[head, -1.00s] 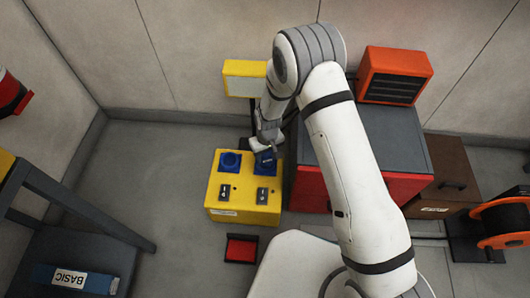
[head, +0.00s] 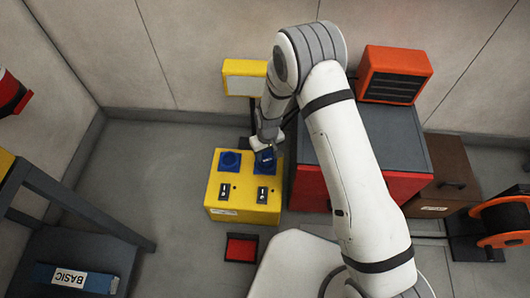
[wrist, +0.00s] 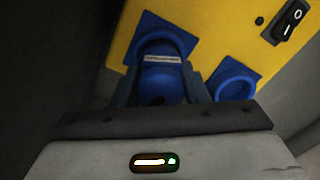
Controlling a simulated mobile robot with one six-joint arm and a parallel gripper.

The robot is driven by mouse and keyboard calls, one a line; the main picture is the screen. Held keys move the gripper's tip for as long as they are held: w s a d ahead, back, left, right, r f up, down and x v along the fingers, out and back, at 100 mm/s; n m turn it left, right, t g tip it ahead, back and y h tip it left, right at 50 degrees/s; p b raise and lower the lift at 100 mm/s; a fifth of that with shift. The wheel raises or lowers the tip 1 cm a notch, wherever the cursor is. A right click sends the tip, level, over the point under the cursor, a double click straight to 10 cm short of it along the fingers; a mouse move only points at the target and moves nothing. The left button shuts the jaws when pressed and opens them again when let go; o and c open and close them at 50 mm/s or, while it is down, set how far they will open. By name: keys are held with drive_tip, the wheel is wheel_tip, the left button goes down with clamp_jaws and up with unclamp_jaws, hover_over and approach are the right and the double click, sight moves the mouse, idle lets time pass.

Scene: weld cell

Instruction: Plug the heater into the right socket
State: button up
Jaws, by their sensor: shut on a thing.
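The yellow socket box (head: 225,207) stands on the floor with two blue round sockets on top. The left socket (head: 229,162) is empty; it shows at the right in the wrist view (wrist: 236,82). My gripper (wrist: 160,92) is shut on a blue plug (wrist: 160,80) with a pale label band. The plug is at the right socket (wrist: 148,27) and covers most of it. I cannot tell how deep it sits. In the head view my gripper (head: 264,148) partly hides the plug and socket. The orange heater (head: 398,65) stands on the red cabinet.
Two black rocker switches are on the box, left (head: 226,192) and right (head: 262,195). The red cabinet (head: 310,188) stands close to the box's right. A yellow-framed panel (head: 245,67) is behind. A red tray (head: 241,248) lies in front. The floor at left is open.

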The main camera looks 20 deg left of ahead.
drive_tip(key=shift+f+b, duration=0.45)
drive_tip(key=shift+f, duration=0.15)
idle(0.4)
drive_tip(key=o, duration=0.8)
drive_tip(key=shift+o, duration=0.2)
drive_tip(key=shift+w+d+r+p, duration=0.1)
drive_tip(key=shift+r+p, duration=1.65)
drive_tip(key=shift+r, duration=1.05)
drive_tip(key=shift+w+d+r+p, duration=0.1)
drive_tip(key=shift+r+p, duration=1.65)
drive_tip(key=shift+r, duration=1)
drive_tip(key=shift+a, duration=0.1)
